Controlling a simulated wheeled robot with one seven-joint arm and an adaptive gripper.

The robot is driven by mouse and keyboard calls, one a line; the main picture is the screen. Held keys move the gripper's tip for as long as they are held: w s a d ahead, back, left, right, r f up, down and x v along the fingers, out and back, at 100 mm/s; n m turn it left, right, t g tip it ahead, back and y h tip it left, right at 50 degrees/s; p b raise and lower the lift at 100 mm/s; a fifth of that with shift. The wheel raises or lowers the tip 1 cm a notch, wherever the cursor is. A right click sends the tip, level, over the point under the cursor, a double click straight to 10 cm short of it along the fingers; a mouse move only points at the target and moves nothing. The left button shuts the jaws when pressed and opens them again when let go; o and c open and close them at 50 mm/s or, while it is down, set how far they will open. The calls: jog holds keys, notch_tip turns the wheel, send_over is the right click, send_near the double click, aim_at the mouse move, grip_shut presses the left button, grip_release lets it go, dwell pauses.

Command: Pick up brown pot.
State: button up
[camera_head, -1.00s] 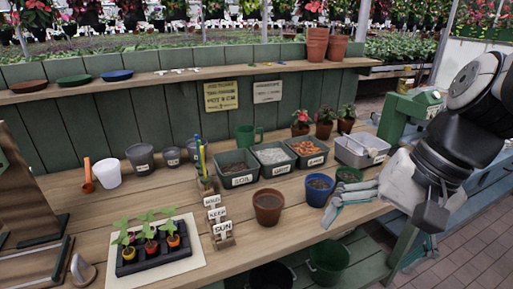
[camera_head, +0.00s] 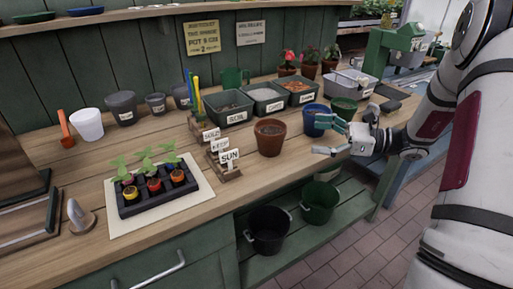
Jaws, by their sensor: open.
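The brown pot (camera_head: 270,140) stands upright on the wooden bench near its front edge, with dark soil inside. It is left of a blue pot (camera_head: 312,122), with the label blocks to its left. My gripper (camera_head: 328,138) is just right of the brown pot, over the front edge of the bench. It points left toward the pot and is apart from it. The gripper is open and empty.
Labelled soil trays (camera_head: 230,106) stand behind the pot. A seedling tray (camera_head: 157,190) is at front left. Word blocks (camera_head: 226,160) are close left of the pot. Black and green buckets (camera_head: 268,230) are on the lower shelf. Bench space directly in front of the pot is clear.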

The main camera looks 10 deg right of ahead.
aim_at(269, 130)
jog(key=shift+w+d+f+m+t, duration=0.4)
jog(key=shift+w+f+m+t, duration=0.1)
jog(key=shift+f+m, duration=0.15)
jog(key=x, duration=0.8)
jog(key=shift+a+b, duration=0.1)
jog(key=shift+b, duration=0.2)
jog(key=shift+s+x, duration=0.15)
jog(key=shift+x, duration=1.2)
jog(key=shift+s+x, duration=0.2)
jog(key=shift+x, duration=1.15)
jog(key=shift+a, duration=0.2)
jog(key=c, duration=1.3)
